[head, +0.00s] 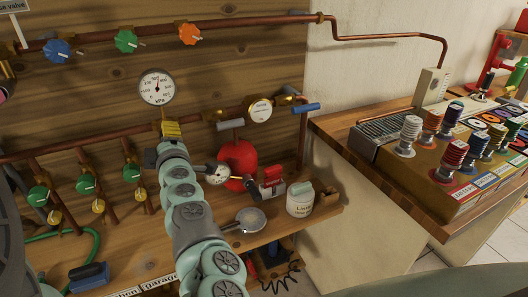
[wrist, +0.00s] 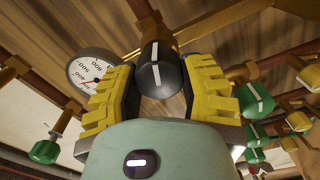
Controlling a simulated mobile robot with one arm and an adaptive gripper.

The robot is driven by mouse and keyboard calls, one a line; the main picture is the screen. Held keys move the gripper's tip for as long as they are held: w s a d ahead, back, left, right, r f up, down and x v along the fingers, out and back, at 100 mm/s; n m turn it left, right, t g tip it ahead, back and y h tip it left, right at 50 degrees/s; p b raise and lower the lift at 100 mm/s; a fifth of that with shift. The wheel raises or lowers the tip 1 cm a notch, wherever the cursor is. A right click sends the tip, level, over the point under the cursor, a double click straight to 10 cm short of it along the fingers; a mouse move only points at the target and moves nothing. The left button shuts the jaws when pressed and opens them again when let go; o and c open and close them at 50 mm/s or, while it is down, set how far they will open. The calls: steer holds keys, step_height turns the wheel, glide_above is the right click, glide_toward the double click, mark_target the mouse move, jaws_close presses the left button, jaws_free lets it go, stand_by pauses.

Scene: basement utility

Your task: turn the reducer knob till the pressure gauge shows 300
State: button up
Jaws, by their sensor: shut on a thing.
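The pressure gauge (head: 156,87) is a white round dial marked kPa on the wooden wall panel. The reducer knob (wrist: 163,77) is black with a white line, below the gauge on the copper pipe. My gripper (head: 172,134) has yellow ribbed fingers and is shut on the knob, one finger on each side in the wrist view (wrist: 163,88). In the head view the gripper hides the knob.
Green valve knobs (head: 85,184) hang at left, with blue, green and orange knobs (head: 189,34) above. A red tank (head: 238,163), another gauge (head: 216,173) and a white tub (head: 299,201) are to the right of my arm. A crowded workbench (head: 360,153) stands at right.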

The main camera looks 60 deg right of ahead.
stand_by(0.4)
steer(key=o, duration=1.2)
steer(key=v, duration=1.2)
